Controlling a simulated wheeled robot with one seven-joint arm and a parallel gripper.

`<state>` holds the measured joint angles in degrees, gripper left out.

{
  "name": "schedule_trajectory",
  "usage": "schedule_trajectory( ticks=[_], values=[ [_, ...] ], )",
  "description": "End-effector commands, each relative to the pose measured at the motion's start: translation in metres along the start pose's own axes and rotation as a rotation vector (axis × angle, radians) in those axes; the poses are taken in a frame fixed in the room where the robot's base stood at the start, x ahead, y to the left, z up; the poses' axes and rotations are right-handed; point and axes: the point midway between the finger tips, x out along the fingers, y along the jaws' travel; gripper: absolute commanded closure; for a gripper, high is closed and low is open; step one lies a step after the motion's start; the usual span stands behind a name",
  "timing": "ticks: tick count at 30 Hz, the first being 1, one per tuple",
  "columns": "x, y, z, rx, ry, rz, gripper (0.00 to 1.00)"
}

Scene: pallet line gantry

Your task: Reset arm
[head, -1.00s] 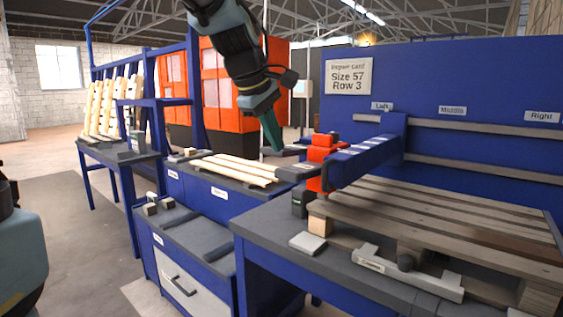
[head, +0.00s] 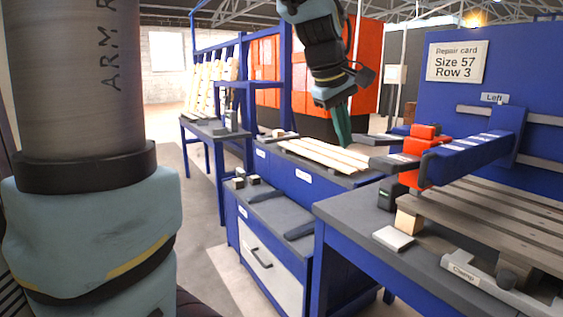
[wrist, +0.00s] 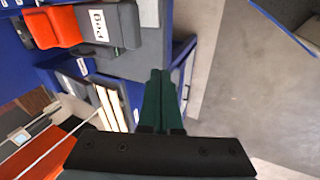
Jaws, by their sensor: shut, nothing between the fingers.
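My gripper (head: 342,126) hangs from my arm near the middle of the head view, fingers pointing down. Its dark green fingers are together and hold nothing. They also show closed in the wrist view (wrist: 159,88). In the head view the gripper appears in front of the light wooden boards (head: 325,155) on the blue bench; its height above them I cannot tell. The boards show partly in the wrist view, left of the fingers (wrist: 110,103).
A red and blue gantry arm (head: 470,152) reaches over a slatted pallet (head: 485,212) at the right. A drawer cabinet (head: 262,254) stands below centre. A repair card (head: 457,62) reads Size 57, Row 3. Grey floor (head: 204,185) is open at the left.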

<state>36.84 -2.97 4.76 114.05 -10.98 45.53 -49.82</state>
Motion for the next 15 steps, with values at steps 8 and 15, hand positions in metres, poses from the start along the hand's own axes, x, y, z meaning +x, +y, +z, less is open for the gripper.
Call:
schedule_trajectory(
  ticks=[8,15],
  values=[
    [0.052,-0.183,-0.042,0.292,0.008,-0.241,1.00],
    [0.062,-0.281,-0.022,0.491,-0.069,-0.336,1.00]
  ],
)
